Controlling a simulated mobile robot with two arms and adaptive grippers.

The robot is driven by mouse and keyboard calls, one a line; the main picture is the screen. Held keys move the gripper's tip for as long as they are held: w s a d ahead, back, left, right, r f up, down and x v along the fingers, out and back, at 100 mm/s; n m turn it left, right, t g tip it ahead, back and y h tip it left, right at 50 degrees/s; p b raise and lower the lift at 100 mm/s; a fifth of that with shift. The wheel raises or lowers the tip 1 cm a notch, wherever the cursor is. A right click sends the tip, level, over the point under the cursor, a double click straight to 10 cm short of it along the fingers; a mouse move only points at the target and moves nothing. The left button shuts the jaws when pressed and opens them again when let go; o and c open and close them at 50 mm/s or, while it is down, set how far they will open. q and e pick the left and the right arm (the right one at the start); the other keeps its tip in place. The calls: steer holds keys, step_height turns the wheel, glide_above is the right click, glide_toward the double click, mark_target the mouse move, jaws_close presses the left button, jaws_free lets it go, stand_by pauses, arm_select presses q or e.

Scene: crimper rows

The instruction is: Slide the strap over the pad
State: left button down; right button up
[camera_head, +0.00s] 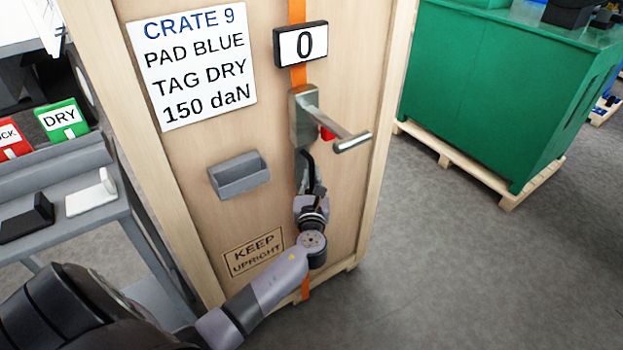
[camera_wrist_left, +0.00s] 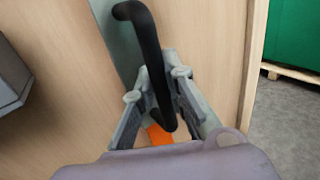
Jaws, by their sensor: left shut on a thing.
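The orange strap (camera_head: 297,75) runs vertically down the front of the wooden crate (camera_head: 190,140); part of it also shows in the left wrist view (camera_wrist_left: 159,134). A metal tensioner (camera_head: 303,118) with a long lever sits over the strap. A black hooked bar (camera_wrist_left: 143,25) hangs below the tensioner. My left gripper (camera_head: 311,180) is shut on this black bar, with its fingers on either side of it in the left wrist view. No blue pad can be made out in either view. My right gripper is not in view.
A grey bin (camera_head: 238,177) is fixed to the crate front, left of the strap. A display reading 0 (camera_head: 300,44) sits above the tensioner. A grey rack (camera_head: 70,175) with red and green tag holders stands at left. A green crate (camera_head: 490,90) stands right, with clear floor between.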

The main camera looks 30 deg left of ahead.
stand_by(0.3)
arm_select(q)
steer(key=w+d+b, duration=0.5)
steer(key=w, duration=0.7)
steer(key=shift+r, duration=0.15)
steer(key=shift+w+d, duration=0.1)
steer(key=c, duration=1.6)
jaws_free()
steer(key=shift+w+d, duration=0.1)
steer(key=shift+w, duration=0.1)
steer(key=shift+s, duration=0.1)
